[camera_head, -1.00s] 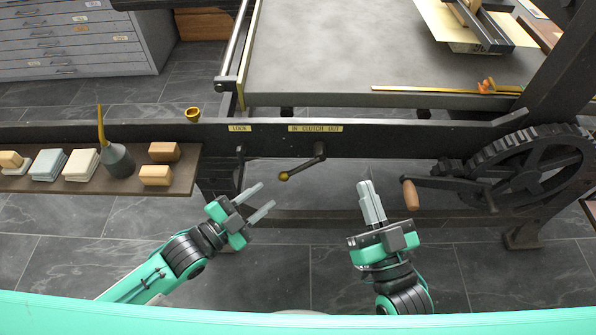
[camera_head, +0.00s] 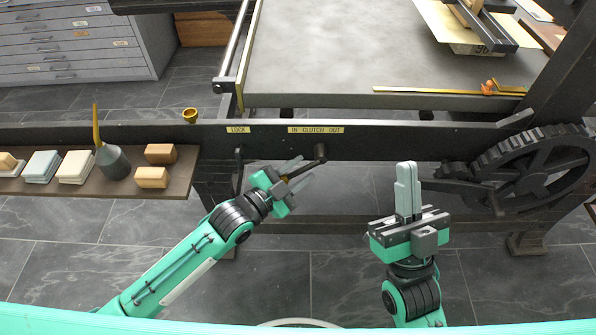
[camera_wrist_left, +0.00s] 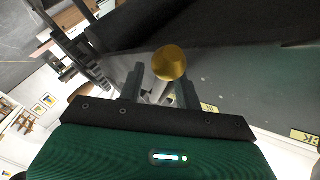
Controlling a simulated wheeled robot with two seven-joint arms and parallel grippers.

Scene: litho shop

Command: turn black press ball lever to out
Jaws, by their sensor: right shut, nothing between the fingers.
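The black press lever (camera_head: 319,157) hangs from its pivot on the dark rail, under the label IN CLUTCH OUT (camera_head: 316,129). It slants down to the left. Its brass ball (camera_wrist_left: 169,63) shows clearly in the left wrist view, just beyond and between the fingertips. My left gripper (camera_head: 296,172) is open around the ball end of the lever, and its fingers largely hide the ball in the head view. A gap between the fingers shows in the left wrist view (camera_wrist_left: 160,85). My right gripper (camera_head: 407,168) is shut and empty, pointing up, well to the right of the lever.
The label LOCK (camera_head: 238,129) is left of the clutch label. A large gear wheel (camera_head: 530,170) is at the right. Open floor lies below the rail.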

